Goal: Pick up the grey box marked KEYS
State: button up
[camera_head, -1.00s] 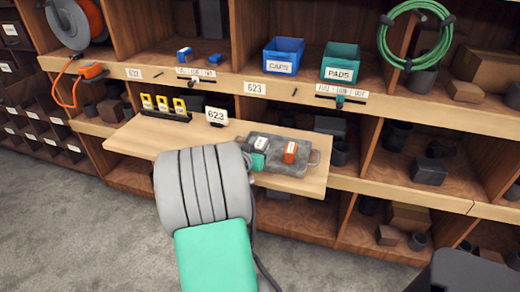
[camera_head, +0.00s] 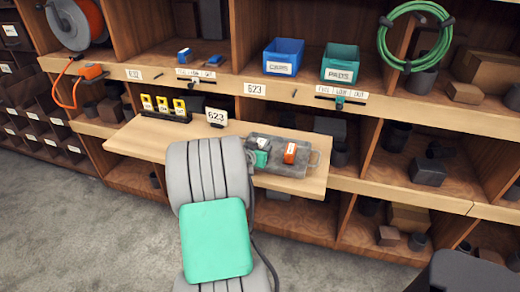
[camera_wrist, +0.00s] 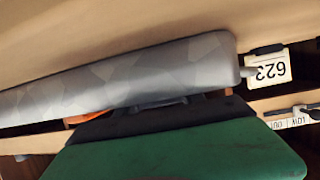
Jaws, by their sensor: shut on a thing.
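A small grey box with a white label (camera_head: 263,143) is at the left end of the mottled grey tray (camera_head: 313,168); its lettering is too small to read. My gripper (camera_head: 260,157) is at this box, low over the tray and partly behind my arm. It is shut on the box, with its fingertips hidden. In the wrist view, the dark and green body of my gripper (camera_wrist: 165,120) fills the bottom. The tray's long side (camera_wrist: 130,85) crosses in front and hides the fingers and the held box.
An orange box (camera_head: 290,152) lies in the tray right of the grey one. A 623 sign (camera_head: 216,117) and yellow-fronted items (camera_head: 163,106) stand on the board to the left.

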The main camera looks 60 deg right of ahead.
grip_shut()
jog(key=shift+r, duration=0.15)
